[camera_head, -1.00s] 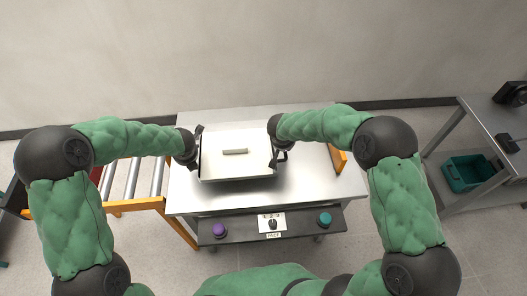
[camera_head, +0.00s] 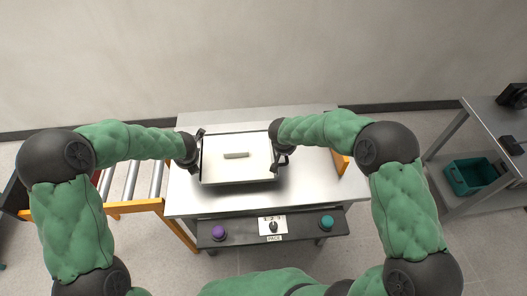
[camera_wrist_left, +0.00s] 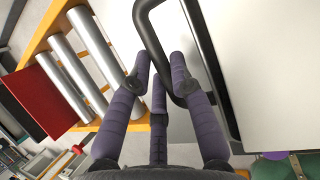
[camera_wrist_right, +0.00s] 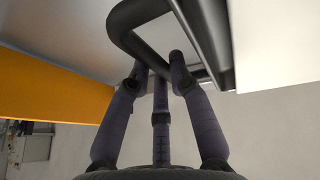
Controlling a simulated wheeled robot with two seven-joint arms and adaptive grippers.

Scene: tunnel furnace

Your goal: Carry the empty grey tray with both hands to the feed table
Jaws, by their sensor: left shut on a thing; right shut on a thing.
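The tray (camera_head: 215,172) has a pale inside and a dark rim, with a black handle at each side. It is over the steel table (camera_head: 315,185); I cannot tell whether it touches the top. A small pale grey bar (camera_head: 236,155) shows in its middle. My left gripper (camera_head: 195,150) is shut on the tray's left handle, also seen in the left wrist view (camera_wrist_left: 152,40). My right gripper (camera_head: 280,154) is shut on the right handle, which shows in the right wrist view (camera_wrist_right: 128,32).
A roller conveyor (camera_head: 130,180) with an orange frame adjoins the table's left side. At right stands a grey shelf unit with a teal bin (camera_head: 470,177).

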